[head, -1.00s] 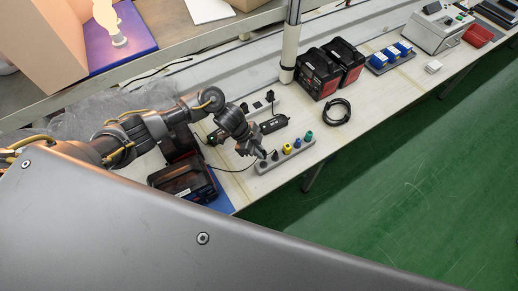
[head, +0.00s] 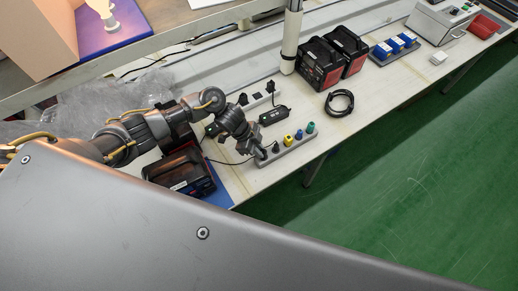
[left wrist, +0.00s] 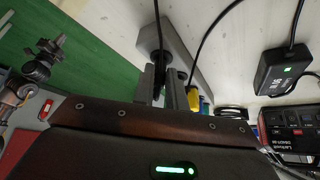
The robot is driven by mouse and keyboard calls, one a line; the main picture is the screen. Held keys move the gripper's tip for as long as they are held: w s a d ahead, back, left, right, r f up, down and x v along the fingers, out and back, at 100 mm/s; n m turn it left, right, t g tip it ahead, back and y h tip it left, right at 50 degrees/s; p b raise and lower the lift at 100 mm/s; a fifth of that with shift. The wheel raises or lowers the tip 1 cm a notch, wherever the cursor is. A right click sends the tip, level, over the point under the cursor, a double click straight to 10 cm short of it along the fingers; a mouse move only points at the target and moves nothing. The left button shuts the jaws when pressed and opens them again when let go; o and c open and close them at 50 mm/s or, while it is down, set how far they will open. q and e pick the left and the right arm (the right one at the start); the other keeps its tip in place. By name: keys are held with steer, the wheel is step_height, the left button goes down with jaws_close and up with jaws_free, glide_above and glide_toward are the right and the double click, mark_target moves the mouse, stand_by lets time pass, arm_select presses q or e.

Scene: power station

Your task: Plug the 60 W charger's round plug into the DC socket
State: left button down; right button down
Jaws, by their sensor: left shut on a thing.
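The 60 W charger (head: 273,115) is a black box on the bench, behind the grey socket strip (head: 287,147). It also shows in the left wrist view (left wrist: 285,72) with a green light. The strip carries black, yellow, blue and green sockets in a row. My left gripper (head: 262,156) is at the strip's left end and covers the socket there. In the left wrist view its fingers (left wrist: 164,88) are shut around a black plug (left wrist: 160,58) with a cable. I cannot tell whether the plug is in a socket.
A white power strip (head: 258,100), coiled black cable (head: 340,102) and two battery packs (head: 322,65) stand behind. Bench to the right of the strip is clear.

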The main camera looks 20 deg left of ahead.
arm_select(q)
steer(key=shift+a+f, duration=0.1)
steer(key=shift+a, duration=0.05)
stand_by(0.8)
steer(key=c, duration=1.3)
jaws_free()
steer(key=shift+c, duration=0.2)
steer(key=v, duration=1.1)
steer(key=shift+b, duration=0.45)
